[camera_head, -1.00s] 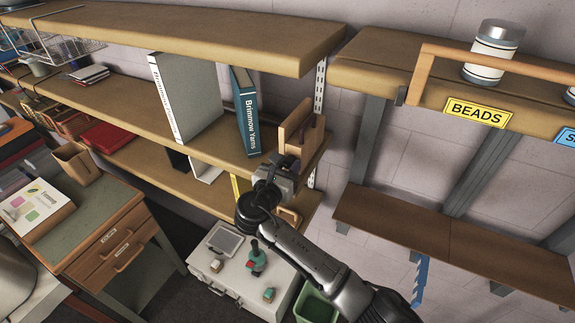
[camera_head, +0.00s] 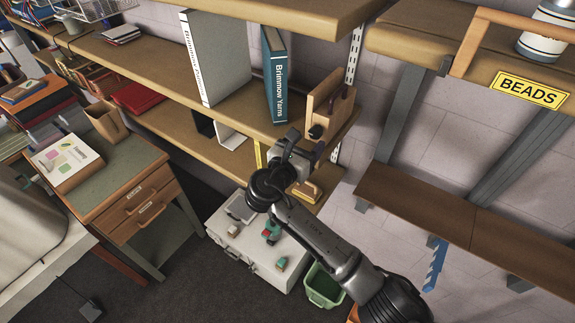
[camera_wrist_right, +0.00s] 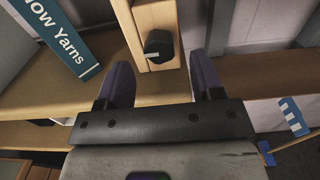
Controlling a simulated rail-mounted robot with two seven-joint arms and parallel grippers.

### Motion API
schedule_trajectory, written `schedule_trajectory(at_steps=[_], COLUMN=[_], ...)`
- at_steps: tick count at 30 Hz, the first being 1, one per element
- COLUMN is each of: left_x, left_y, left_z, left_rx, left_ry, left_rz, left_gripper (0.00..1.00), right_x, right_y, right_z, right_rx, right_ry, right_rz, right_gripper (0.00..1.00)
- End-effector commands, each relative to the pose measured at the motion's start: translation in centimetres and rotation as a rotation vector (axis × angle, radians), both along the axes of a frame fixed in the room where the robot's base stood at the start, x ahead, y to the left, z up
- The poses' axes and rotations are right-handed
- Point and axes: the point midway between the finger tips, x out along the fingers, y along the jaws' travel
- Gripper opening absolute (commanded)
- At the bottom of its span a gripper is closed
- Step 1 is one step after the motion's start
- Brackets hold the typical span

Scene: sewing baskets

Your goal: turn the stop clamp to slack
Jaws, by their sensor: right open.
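What looks like the stop clamp is a wooden block (camera_head: 322,103) standing at the right end of the middle shelf, with a dark round knob (camera_head: 316,131) low on its face. In the right wrist view the knob (camera_wrist_right: 158,44) is black with a pale pointer mark, on the upright wooden board (camera_wrist_right: 156,15). My right gripper (camera_head: 306,143) is open and empty, just in front of and below the knob. In the wrist view its two purple fingers stand apart to either side of the knob, not visibly touching it. My left gripper is out of view.
A teal book (camera_head: 275,85) and a white binder (camera_head: 215,60) stand left of the block on the shelf. A white case (camera_head: 255,250) with small items and a green bin (camera_head: 323,287) are below. A wooden ledge (camera_head: 430,215) lies to the right.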

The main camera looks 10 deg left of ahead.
Motion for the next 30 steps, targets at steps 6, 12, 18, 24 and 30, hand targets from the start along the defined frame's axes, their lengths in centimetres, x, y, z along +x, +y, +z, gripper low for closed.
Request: schedule_trajectory(at_steps=[6,12,18,24,30], left_x=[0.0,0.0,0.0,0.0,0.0], left_y=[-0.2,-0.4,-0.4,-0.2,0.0], left_z=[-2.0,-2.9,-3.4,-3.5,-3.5], left_rx=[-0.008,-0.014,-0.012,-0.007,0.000], left_ry=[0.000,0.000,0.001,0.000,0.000], left_rz=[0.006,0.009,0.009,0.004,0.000], left_gripper=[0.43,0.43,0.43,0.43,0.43], right_x=[-4.1,-7.0,-8.6,-9.2,-9.2], right_y=[2.1,3.6,4.5,4.7,4.7], right_z=[-0.4,-0.3,-0.1,0.0,0.0], right_rx=[0.004,0.002,0.001,0.000,0.000], right_ry=[-0.002,0.000,0.000,0.000,0.000], right_rz=[0.003,0.002,0.000,0.000,0.000], right_gripper=[0.61,0.61,0.61,0.61,0.61])
